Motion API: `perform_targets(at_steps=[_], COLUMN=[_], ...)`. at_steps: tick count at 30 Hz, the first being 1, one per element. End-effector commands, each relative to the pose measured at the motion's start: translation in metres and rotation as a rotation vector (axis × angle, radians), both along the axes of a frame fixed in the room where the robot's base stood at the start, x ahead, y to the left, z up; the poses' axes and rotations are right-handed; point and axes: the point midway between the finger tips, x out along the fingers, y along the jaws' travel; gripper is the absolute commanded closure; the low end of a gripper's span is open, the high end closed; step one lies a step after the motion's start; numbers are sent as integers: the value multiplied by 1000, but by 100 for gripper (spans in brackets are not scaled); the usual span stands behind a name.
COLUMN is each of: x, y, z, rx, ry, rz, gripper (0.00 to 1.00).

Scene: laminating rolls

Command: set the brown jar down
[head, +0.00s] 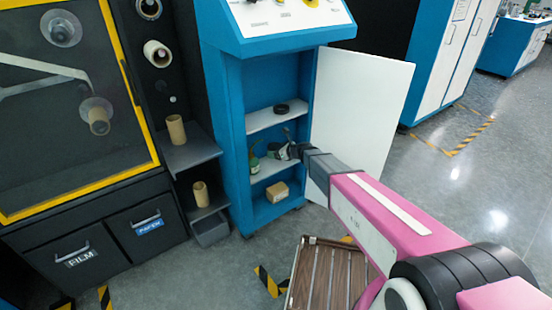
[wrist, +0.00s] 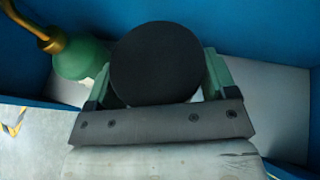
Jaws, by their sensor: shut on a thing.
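The jar (wrist: 156,62) shows in the wrist view as a round black lid seen from above. Its sides are almost wholly hidden, so I cannot see their colour. My gripper (wrist: 160,84) is shut on the jar, with one greenish finger on each side. In the head view my gripper (head: 284,151) reaches into the open blue cabinet (head: 230,125), at the middle shelf (head: 270,169). I cannot tell whether the jar's base touches the shelf.
A green bottle with a brass spout (wrist: 80,55) stands close left of the jar; it also shows in the head view (head: 254,164). A black ring (head: 281,109) lies on the upper shelf. A tan box (head: 277,191) sits below. The white door (head: 362,110) stands open at right.

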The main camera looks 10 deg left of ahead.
Motion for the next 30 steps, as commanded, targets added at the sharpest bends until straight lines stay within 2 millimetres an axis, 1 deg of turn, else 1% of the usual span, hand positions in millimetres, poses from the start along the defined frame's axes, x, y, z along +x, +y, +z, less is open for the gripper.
perform_targets(at_steps=[1, 3, 7, 12, 14, 25, 26, 27, 28, 30], x=[8, 11, 10, 10, 10, 9, 9, 9, 9, 9], y=[3, 4, 3, 4, 3, 3, 3, 3, 3, 3], z=[-5, -7, -16, -40, -45, -49, -49, -49, -49, -49], rx=[1, 1, 0, 1, 0, 0, 0, 0, 0, 0], ry=[0, 0, 1, 2, 1, 1, 0, 0, 0, 0], rz=[0, 0, 0, -1, 0, 0, 0, 0, 0, 0], gripper=[52, 52, 52, 52, 52, 52, 15, 2, 0, 0])
